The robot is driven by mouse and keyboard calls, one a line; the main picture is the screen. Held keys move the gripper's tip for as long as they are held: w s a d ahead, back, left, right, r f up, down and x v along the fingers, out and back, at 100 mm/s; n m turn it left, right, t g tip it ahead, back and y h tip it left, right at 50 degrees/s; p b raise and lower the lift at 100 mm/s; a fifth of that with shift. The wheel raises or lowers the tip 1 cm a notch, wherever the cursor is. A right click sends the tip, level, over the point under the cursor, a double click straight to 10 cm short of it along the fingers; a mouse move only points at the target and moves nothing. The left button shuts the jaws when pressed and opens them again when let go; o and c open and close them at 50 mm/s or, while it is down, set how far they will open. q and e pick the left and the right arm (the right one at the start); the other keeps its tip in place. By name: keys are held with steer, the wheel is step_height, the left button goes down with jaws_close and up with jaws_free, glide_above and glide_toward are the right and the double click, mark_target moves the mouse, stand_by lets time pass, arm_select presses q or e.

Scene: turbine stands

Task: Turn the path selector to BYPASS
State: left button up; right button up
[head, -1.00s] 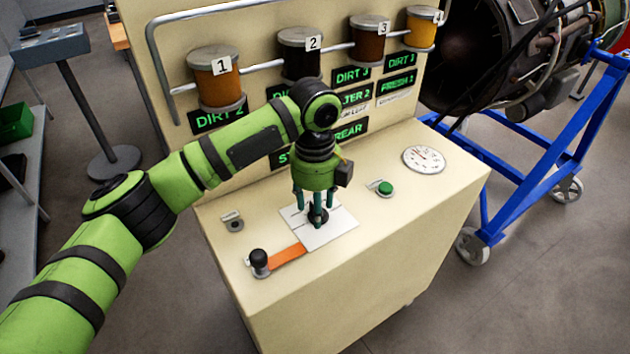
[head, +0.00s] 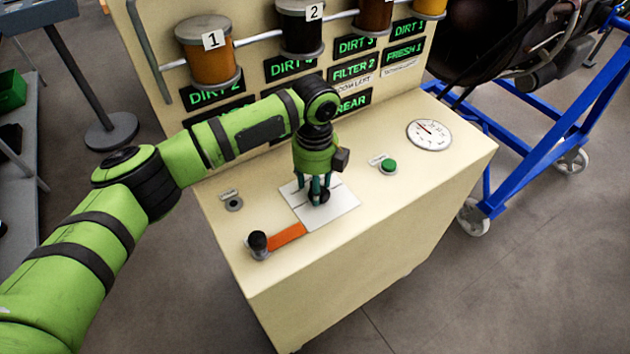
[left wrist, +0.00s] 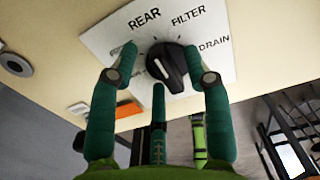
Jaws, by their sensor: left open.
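The path selector is a black knob (left wrist: 172,66) on a white label plate (left wrist: 103,42). In the left wrist view I read REAR, FILTER and DRAIN on it; a label at the left is mostly hidden by a finger. My left gripper (head: 314,198) points down over the plate (head: 340,208) on the cream console. Its green fingers are open around the knob, also in the left wrist view (left wrist: 160,58); I cannot tell whether they touch it. My right gripper is not in view.
An orange lever with a black knob (head: 258,242) lies left of the plate. A green button (head: 389,166) and a round gauge (head: 429,135) are to the right. Lit signs (head: 353,68) and numbered jars (head: 207,50) stand behind. A blue stand (head: 525,150) is beyond the console.

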arm_select(q)
jaws_close()
steer(key=shift+r, duration=0.1)
steer(key=shift+r+n+p, duration=0.15)
steer(key=shift+n+p, duration=0.55)
steer(key=shift+p, duration=0.45)
steer(key=n+p, duration=0.4)
steer(key=p, duration=0.1)
steer(key=n+p, duration=0.2)
steer(key=n, duration=0.1)
steer(key=shift+s+d, duration=0.1)
steer(key=shift+s, duration=0.25)
steer(key=n+p, duration=0.4)
steer(key=shift+s, duration=0.15)
steer(key=n+p, duration=0.2)
steer(key=n, duration=0.3)
steer(key=shift+d+p, duration=0.2)
steer(key=shift+p, duration=0.1)
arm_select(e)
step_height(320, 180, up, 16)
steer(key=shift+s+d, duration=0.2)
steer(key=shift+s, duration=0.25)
arm_select(q)
steer(key=shift+n, duration=0.3)
